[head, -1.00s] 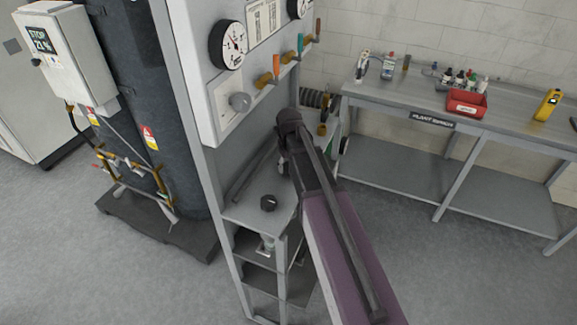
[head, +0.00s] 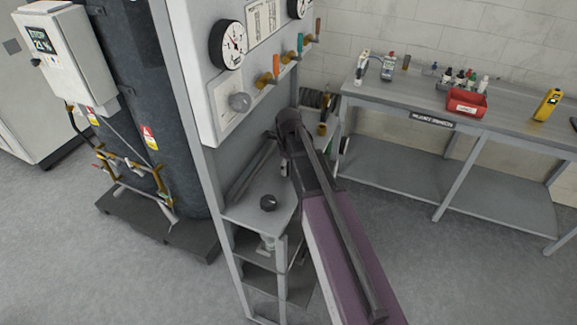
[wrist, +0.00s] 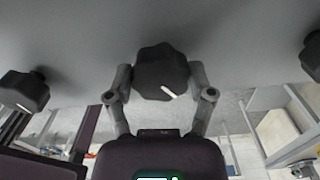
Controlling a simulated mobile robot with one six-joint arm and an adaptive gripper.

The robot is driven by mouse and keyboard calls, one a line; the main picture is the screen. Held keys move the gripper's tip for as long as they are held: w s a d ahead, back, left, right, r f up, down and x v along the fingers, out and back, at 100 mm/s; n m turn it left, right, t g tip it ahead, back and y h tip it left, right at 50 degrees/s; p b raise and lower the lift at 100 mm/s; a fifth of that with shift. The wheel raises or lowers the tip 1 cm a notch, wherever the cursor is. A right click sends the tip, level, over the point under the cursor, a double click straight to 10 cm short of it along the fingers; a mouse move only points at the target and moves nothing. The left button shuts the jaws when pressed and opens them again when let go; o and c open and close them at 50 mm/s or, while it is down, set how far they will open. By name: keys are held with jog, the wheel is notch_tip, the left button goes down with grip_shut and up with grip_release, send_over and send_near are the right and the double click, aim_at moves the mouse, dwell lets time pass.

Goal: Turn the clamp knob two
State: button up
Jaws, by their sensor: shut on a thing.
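In the wrist view my gripper (wrist: 161,78) is shut on a black lobed clamp knob (wrist: 160,66), with one finger on each side. The knob has a white line that points toward the lower right. Two similar black knobs stand apart from it, one at the left (wrist: 23,90) and one at the right edge (wrist: 311,55). My arm hides the gripper's fingers and the held knob there. No number shows on the knobs.
The grey panel (head: 206,128) with gauges and coloured valve handles rises above the shelf. A dark tank (head: 160,110) stands at the left. A bench (head: 520,130) with a red bin (head: 467,103) and bottles stands at the right. The floor between is clear.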

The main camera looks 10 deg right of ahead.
jog(key=n, duration=0.6)
jog(key=shift+s, duration=0.15)
jog(key=n, duration=0.6)
jog(key=shift+s+n, duration=0.1)
jog(key=shift+n, duration=0.2)
jog(key=n, duration=0.6)
jog(key=shift+s+n, duration=0.1)
jog(key=shift+n, duration=0.2)
jog(key=n, duration=1.1)
jog(key=shift+d+n, duration=0.15)
jog(key=shift+n, duration=0.15)
jog(key=n, duration=0.5)
jog(key=shift+d, duration=0.1)
jog(key=n, duration=1.1)
jog(key=shift+w+n, duration=0.2)
jog(key=shift+n, duration=0.2)
